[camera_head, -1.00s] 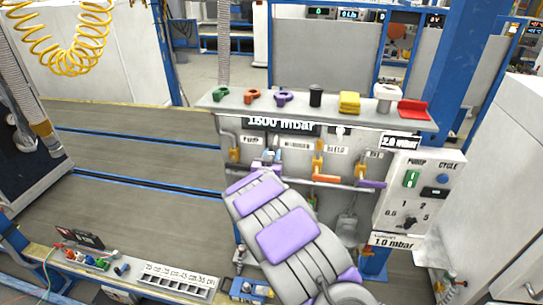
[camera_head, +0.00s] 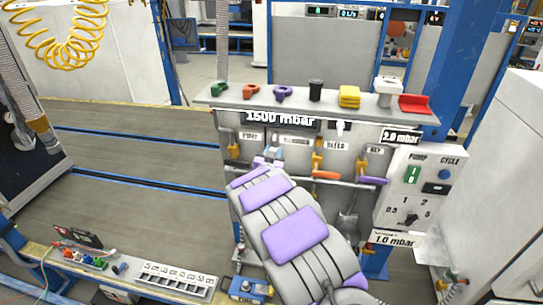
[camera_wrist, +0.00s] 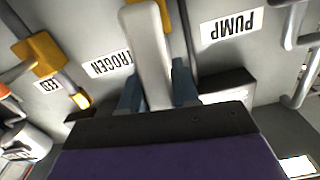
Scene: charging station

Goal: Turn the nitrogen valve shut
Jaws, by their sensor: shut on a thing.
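The nitrogen valve's pale grey handle (camera_wrist: 150,55) stands between my fingers in the wrist view, beside the upside-down, partly covered NITROGEN label (camera_wrist: 108,65). A bit of yellow valve body (camera_wrist: 164,14) shows behind it. My gripper (camera_wrist: 157,90) is shut on this handle, with one dark blue finger on each side. In the head view my gripper (camera_head: 272,153) is at the valve panel, between the PUMP and NITROGEN labels. My arm hides the space below, and the handle's exact angle is hard to tell there.
A yellow valve with an orange handle (camera_head: 325,175) is just right, and one with a purple handle (camera_head: 372,181) is farther right. A shelf (camera_head: 205,98) holding several coloured parts juts out above. A control box (camera_head: 420,195) stands at the right. A horizontal pipe crosses below the valves.

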